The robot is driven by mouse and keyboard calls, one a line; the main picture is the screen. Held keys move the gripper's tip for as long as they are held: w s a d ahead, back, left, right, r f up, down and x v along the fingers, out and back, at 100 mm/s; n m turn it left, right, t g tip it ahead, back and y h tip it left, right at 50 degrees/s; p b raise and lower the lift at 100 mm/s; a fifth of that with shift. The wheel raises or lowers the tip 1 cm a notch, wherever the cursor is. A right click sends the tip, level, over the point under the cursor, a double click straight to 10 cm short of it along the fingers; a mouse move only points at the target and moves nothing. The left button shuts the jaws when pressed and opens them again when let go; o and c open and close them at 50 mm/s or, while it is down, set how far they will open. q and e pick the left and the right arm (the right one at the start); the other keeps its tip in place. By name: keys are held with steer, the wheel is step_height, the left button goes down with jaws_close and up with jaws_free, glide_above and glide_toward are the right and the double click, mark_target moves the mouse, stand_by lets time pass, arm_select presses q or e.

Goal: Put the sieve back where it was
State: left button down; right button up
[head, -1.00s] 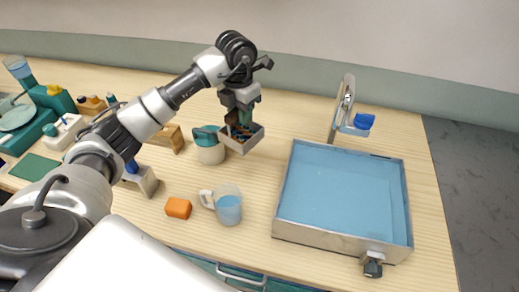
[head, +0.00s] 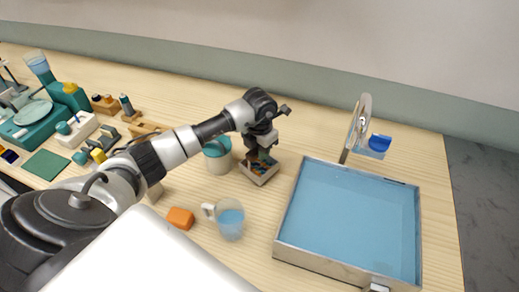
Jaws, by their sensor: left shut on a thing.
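My left gripper (head: 262,154) points down and is shut at a small square grey-rimmed tray, which I take to be the sieve (head: 248,172). Orange and blue bits show inside it. The gripper's fingers hide part of it. The sieve is right of the white canister with a teal top and left of the blue basin. I cannot tell whether its underside touches the table. My right gripper is not in view.
The canister (head: 218,163) stands close left of the sieve. A measuring jug (head: 230,220) with blue liquid and an orange block (head: 180,218) are in front. The wide basin (head: 281,246) is to the right. Bare wood lies behind the sieve.

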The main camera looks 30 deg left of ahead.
arm_select(q)
steer(key=shift+f, duration=0.35)
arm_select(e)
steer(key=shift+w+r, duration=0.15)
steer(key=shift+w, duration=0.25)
arm_select(q)
steer(key=shift+f, duration=0.2)
steer(key=c, duration=0.9)
jaws_free()
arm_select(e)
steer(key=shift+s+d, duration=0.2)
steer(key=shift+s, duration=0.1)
arm_select(q)
steer(key=shift+r, duration=0.1)
